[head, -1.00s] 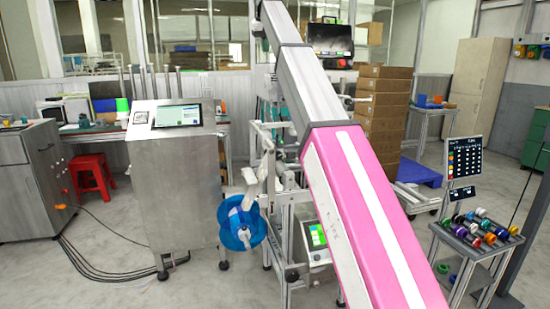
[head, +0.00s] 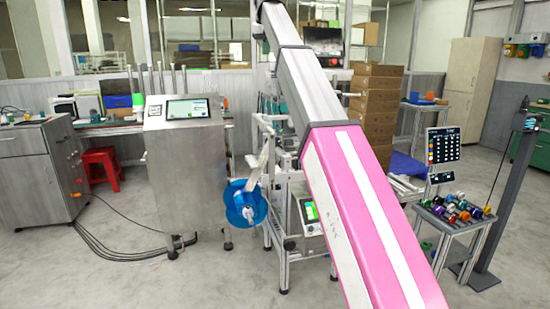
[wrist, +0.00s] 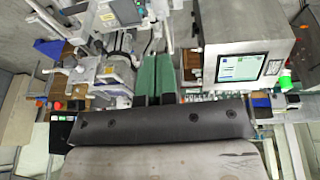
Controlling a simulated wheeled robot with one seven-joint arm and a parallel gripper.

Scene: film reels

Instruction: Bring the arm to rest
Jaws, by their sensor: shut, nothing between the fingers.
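My arm (head: 345,180), with pink, white and grey links, rises from the lower right of the head view to the top edge. My gripper (wrist: 155,62) shows in the wrist view as two green fingers side by side, beyond a dark bar. The fingers are shut with nothing between them and touch nothing that I can see.
A steel cabinet with a screen (head: 188,108) stands left of my arm. A blue reel (head: 245,204) hangs on the frame behind it. A small stand of colored reels (head: 455,208) is at right. Stacked boxes (head: 378,100) stand behind.

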